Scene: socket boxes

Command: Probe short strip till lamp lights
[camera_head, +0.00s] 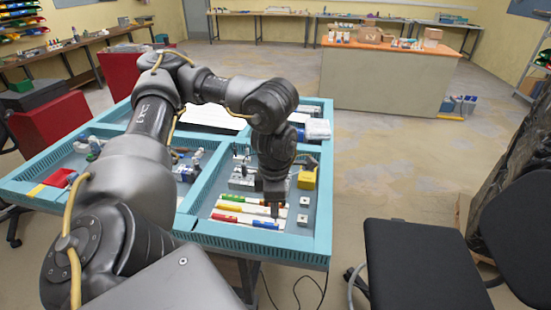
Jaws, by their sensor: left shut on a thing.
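My left gripper (274,205) points down into the front right compartment of the teal tray table (262,247). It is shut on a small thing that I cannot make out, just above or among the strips. Several pale strips with coloured parts lie there: one with green (231,198), one with red (224,217), one with blue (265,224). Some strip ends are partly hidden by the gripper. I cannot tell which strip is the short one, nor make out a lamp. My right gripper is not in view.
A yellow block (307,179) and small white socket boxes (303,219) are right of the gripper. Grey parts (241,180) lie behind it. Teal dividers separate the compartments. A black chair (422,265) stands to the right, with open floor beyond.

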